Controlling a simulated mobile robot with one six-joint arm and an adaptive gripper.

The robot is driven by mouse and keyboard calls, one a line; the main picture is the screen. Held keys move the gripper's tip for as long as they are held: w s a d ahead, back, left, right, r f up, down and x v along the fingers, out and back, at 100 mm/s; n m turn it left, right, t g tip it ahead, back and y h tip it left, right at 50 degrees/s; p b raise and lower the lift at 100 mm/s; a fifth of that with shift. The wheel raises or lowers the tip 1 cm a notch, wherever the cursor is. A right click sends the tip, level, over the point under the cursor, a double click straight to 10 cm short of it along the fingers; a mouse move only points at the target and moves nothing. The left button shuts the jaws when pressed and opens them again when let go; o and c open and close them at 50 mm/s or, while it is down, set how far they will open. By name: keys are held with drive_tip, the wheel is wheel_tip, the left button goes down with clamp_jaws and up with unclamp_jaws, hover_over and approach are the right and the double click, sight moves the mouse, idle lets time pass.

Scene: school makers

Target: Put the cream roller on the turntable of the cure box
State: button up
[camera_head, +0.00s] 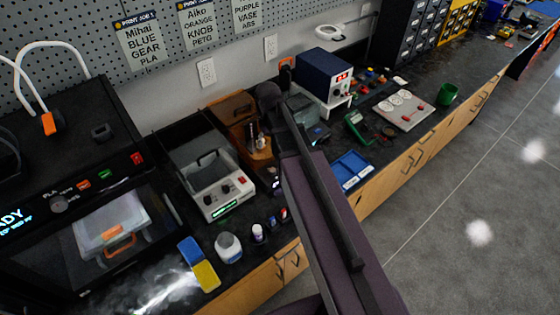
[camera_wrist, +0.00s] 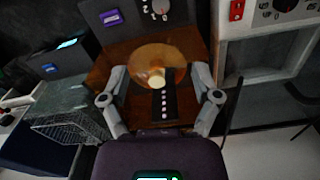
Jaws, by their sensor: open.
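The cure box (camera_wrist: 128,52) is an amber-brown box in the wrist view; it also shows in the head view (camera_head: 229,106), partly hidden by my arm. The round copper-coloured turntable (camera_wrist: 172,56) is inside it. The cream roller (camera_wrist: 157,77), a small pale cylinder, appears to stand on the turntable, near its front edge. My gripper (camera_wrist: 159,72) is open, one finger on each side of the roller, with a clear gap to each.
A black strip with white dots (camera_wrist: 165,105) lies in front of the roller. A grey machine (camera_head: 213,180) stands beside the cure box. A blue instrument (camera_head: 322,75) is to its right. Bottles and a blue-yellow sponge (camera_head: 199,264) line the bench front. A blue tray (camera_head: 351,170) lies right of my arm.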

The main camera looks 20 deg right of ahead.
drive_tip(key=s+m, duration=0.2)
drive_tip(key=s, duration=0.9)
drive_tip(key=shift+d, duration=0.35)
